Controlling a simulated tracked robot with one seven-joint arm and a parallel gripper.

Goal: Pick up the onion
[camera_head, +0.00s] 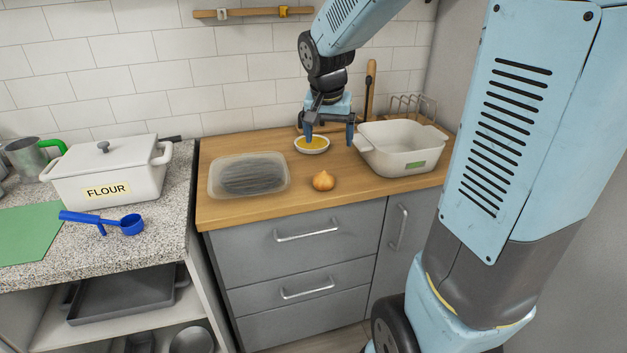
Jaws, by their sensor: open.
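The onion (323,181) is small, round and golden brown, with its pointed top up. It sits on the wooden counter (300,203) near the front edge. My gripper (329,140) is open, with its two blue fingers pointing down. It is above and behind the onion in the picture, over a small white dish of yellow contents (311,144). The onion is fully in view and apart from the fingers.
A clear tray with a dark ribbed base (215,190) lies left of the onion. A white handled dish (385,163) stands to the right. A white flour container (115,180) and a blue measuring scoop (131,224) are on the speckled counter. Bare wood surrounds the onion.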

